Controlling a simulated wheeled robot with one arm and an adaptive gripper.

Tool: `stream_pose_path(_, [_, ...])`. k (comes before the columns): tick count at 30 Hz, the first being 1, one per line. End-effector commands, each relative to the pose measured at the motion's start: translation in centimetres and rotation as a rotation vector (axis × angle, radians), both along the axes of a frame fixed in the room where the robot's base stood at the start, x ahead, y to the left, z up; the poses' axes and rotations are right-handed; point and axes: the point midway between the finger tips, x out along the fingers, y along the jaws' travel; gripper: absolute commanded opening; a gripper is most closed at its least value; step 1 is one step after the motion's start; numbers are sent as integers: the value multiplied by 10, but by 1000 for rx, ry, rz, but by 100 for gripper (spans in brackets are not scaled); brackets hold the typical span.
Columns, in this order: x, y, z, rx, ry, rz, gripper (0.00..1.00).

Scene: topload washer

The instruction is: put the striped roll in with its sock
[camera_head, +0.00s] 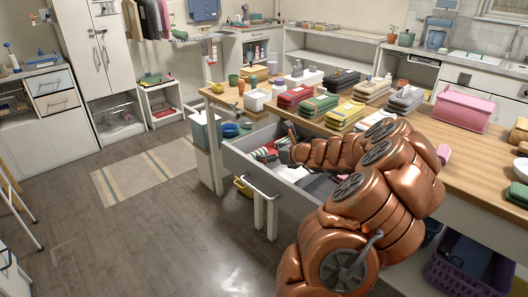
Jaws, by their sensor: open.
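My copper arm reaches in from the lower right, and its end, my gripper (293,143), is over the open drawer (238,160) under the long wooden table. The gripper is small here and seen from the side, its jaws apart. Small cloth items in red, white, green and dark colours lie in the drawer. A red and white item (268,153) lies left of my gripper. I cannot tell which item is the striped roll or its sock. My arm hides part of the drawer's inside. A pink rolled item (443,154) lies on the table right of my arm.
The wooden table (478,172) carries several folded cloth stacks, a white tub (257,100) and a pink bin (463,109). A purple basket (470,275) stands below at right. Open floor with a striped rug (145,174) lies left.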

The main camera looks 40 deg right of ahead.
Motion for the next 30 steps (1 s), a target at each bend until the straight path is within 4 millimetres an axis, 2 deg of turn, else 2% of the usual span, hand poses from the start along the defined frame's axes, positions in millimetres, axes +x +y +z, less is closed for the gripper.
stream_pose_path(3, [-18,-2,8,-1,0,-4,100])
stream_pose_path(10, [-42,0,18,0,-1,-2,100])
stream_pose_path(16, [-51,1,21,1,0,0,100])
stream_pose_path(23, [-50,4,22,-6,1,10,100])
stream_pose_path(26, [-39,27,29,-48,4,79,100])
stream_pose_path(29, [-20,80,41,-143,13,239,100])
stream_pose_path(30, [-13,109,47,-197,13,327,100])
